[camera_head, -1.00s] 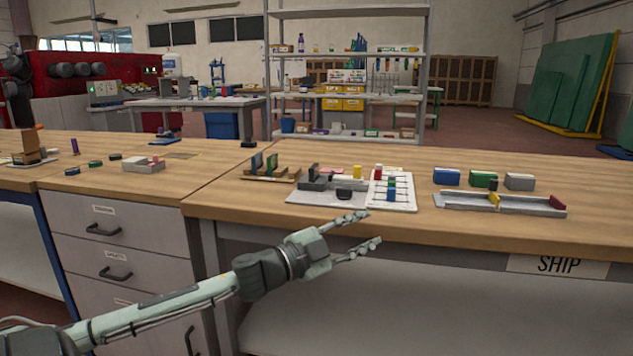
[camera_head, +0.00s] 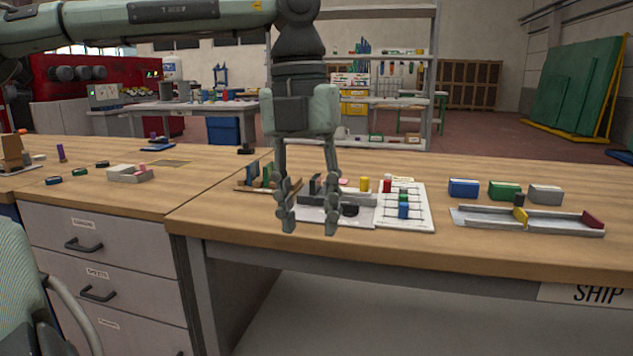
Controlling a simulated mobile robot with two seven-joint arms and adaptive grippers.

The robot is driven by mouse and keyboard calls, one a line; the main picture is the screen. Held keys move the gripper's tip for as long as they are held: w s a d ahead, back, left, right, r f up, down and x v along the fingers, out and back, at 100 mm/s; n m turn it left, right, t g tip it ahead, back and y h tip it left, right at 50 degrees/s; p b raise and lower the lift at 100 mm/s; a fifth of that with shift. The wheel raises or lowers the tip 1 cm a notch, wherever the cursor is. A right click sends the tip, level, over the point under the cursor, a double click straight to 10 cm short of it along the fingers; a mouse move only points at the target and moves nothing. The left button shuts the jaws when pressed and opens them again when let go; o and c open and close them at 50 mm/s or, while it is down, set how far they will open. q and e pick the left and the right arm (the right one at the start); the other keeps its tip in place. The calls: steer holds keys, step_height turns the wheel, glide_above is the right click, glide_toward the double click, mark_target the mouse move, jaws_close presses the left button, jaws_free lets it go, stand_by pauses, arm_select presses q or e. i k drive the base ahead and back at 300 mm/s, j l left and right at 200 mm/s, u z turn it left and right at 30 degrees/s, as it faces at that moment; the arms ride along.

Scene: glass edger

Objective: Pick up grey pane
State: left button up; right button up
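My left gripper (camera_head: 310,222) comes down from above, pointing down, with its two fingers spread and nothing between them. It hangs in front of the wooden rack (camera_head: 240,188) and the grey fixture plate (camera_head: 350,218). The rack holds an upright blue pane (camera_head: 253,174) and a green pane (camera_head: 266,173); its right part is partly hidden by a finger. I cannot make out a grey pane for certain. A dark grey upright piece (camera_head: 316,186) shows between the fingers at the fixture. My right gripper is not in view.
A white board (camera_head: 422,216) with coloured pieces lies right of the fixture. Blue (camera_head: 463,188), green (camera_head: 505,191) and grey (camera_head: 545,194) blocks stand behind a long grey tray (camera_head: 560,225). A drawer unit (camera_head: 98,260) is at left. The bench front edge is clear.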

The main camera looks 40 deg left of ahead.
mark_target(315, 182)
steer(key=i+j, duration=0.9)
steer(key=j, duration=0.25)
